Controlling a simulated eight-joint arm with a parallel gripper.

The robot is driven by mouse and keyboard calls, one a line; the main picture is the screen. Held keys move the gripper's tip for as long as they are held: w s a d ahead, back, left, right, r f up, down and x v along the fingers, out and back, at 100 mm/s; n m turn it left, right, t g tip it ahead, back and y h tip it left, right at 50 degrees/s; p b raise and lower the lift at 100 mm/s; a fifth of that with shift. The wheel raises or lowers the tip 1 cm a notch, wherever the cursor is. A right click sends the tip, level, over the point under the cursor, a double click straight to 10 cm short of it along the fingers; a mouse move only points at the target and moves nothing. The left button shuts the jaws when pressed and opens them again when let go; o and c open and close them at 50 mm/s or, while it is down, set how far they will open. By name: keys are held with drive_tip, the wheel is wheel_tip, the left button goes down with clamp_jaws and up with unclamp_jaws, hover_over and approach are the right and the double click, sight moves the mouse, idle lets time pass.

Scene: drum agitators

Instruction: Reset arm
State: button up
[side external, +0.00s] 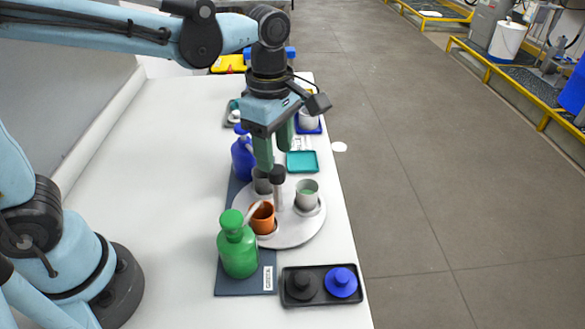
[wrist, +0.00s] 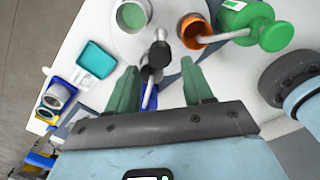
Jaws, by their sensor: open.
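My gripper (side external: 274,155) is open and points down over the far part of a round pale tray (side external: 290,238).
A green bottle (side external: 238,250) stands at the near left of the tray, a blue bottle (side external: 242,158) at the far left. A black tray (side external: 320,298) holds a black and a blue lid. A teal tray (side external: 302,161) lies behind. The white table's left side is clear.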

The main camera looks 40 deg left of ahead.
drive_tip(key=shift+s+a+r+m, duration=0.1)
drive_tip(key=shift+s+a+m, duration=0.1)
drive_tip(key=shift+a+m, duration=0.3)
drive_tip(key=s+a+m+t, duration=0.4)
drive_tip(key=a+m+t, duration=0.3)
drive_tip(key=m, duration=1.2)
drive_tip(key=shift+s+a, duration=0.25)
drive_tip(key=shift+a, duration=0.6)
